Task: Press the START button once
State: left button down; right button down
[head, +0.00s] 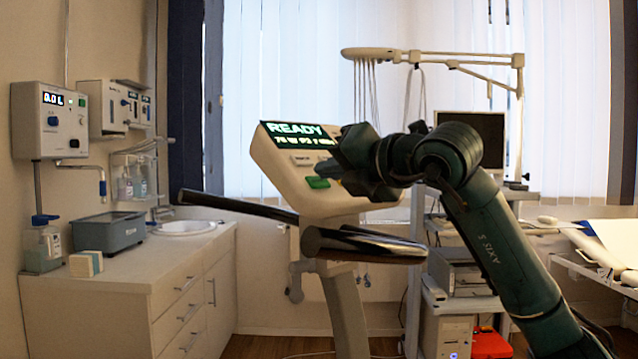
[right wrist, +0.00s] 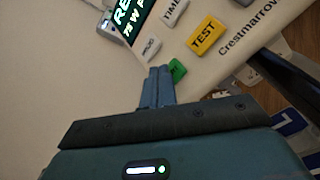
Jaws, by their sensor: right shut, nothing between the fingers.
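The device's tilted control panel (head: 280,165) has a lit display (head: 298,136) reading READY. A green button (head: 318,182) sits on its lower part; no START lettering is readable on it. My right gripper (head: 328,168) is in front of the panel's right half and hides some of its buttons. In the right wrist view its fingers (right wrist: 158,72) are shut and empty. Their tips lie beside the green button (right wrist: 177,71), which is partly hidden by them; I cannot tell whether they touch. A yellow TEST button (right wrist: 207,35) is close by. My left gripper is not in view.
Dark bars (head: 240,206) stick out below the panel. A white button (right wrist: 175,12) labelled TIME and another white button (right wrist: 151,48) are near the green one. A counter with a sink (head: 185,228) stands left, and a cart with a monitor (head: 470,135) behind my right arm.

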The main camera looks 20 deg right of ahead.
dwell(0.4)
jog(key=shift+w+a+f, duration=0.1)
jog(key=shift+w+f, duration=0.1)
jog(key=shift+f, duration=0.1)
dwell(0.3)
dwell(0.3)
jog(key=shift+s+r, duration=0.45)
jog(key=shift+r, duration=0.15)
jog(key=s+r+p, duration=0.1)
jog(key=r, duration=0.1)
jog(key=s+d+r+p, duration=0.1)
jog(key=s+r, duration=0.1)
dwell(0.4)
